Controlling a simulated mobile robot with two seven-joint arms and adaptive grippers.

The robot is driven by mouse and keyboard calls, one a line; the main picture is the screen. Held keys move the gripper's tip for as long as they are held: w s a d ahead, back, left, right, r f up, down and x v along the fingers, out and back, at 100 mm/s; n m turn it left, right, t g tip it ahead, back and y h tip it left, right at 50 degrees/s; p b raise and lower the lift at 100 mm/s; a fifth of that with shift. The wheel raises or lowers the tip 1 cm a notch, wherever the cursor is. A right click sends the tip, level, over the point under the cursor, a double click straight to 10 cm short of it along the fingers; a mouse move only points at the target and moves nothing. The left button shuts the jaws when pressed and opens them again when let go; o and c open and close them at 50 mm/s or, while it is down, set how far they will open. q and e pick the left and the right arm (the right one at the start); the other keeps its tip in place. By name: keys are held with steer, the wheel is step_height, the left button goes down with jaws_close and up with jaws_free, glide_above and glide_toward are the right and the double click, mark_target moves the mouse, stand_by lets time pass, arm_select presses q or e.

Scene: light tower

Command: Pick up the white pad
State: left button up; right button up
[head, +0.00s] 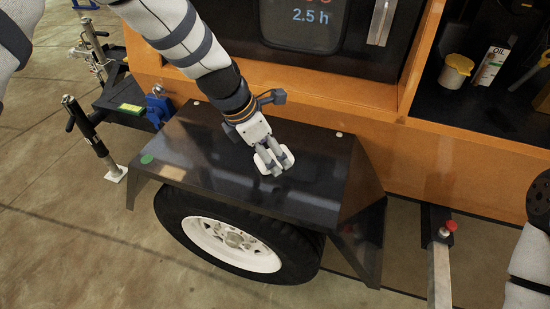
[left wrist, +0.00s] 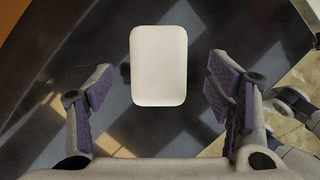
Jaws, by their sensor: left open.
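The white pad (head: 288,154) is a small rounded block on the black fender top, partly hidden behind my left gripper in the head view. In the left wrist view the white pad (left wrist: 158,65) shows whole, ahead of the fingers and roughly centred between them. My left gripper (head: 269,167) points down at the pad from above. In the left wrist view my left gripper (left wrist: 160,95) is open, with its purple-padded fingers apart on either side and not touching the pad. My right gripper is not in view; only part of my right arm shows at the right edge.
The black fender (head: 310,190) covers a wheel (head: 232,243) and joins the orange trailer body (head: 450,160).

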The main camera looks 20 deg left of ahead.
arm_select(q)
steer(key=shift+x, duration=1.05)
steer(key=shift+a, duration=0.1)
steer(key=c, duration=1.2)
steer(key=shift+c, duration=0.2)
